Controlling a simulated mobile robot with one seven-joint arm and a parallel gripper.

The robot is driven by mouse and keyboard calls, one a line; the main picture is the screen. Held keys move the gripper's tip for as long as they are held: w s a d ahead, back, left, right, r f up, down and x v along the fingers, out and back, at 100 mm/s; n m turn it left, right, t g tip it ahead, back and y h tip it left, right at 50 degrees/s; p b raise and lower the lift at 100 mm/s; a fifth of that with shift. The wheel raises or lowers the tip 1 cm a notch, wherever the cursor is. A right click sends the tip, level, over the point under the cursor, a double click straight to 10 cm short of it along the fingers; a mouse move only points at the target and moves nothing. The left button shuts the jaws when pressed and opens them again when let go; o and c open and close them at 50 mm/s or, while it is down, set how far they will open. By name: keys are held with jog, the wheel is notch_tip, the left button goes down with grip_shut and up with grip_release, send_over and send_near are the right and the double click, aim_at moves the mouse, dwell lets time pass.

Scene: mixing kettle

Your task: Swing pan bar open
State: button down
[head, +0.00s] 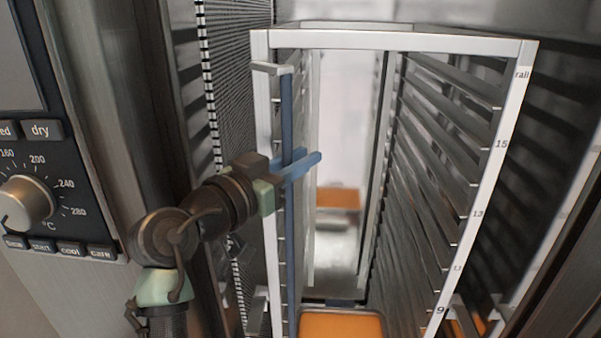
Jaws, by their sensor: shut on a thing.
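The pan bar (287,235) is a long, thin, blue-grey upright bar at the left front post of the metal rack (400,40). A short pale bracket (271,68) joins its top to the post. My gripper (300,166) comes in from the left, with blue fingers closed around the bar at about its upper middle. The bar stands upright close to the left post, with the rack's front opening to its right. The fingers hide a short length of the bar. Its lower end runs out of the picture.
The rack stands inside an oven chamber with ribbed side walls. Orange-filled pans (340,323) sit low in it. A control panel (40,185) with a knob (27,203) is at the left. Chamber walls are close on both sides; the rack's upper middle is empty.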

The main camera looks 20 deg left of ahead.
jog(key=shift+h, duration=0.3)
jog(key=c, duration=1.1)
grip_release()
jog(key=b+v, duration=0.3)
jog(key=v, duration=1)
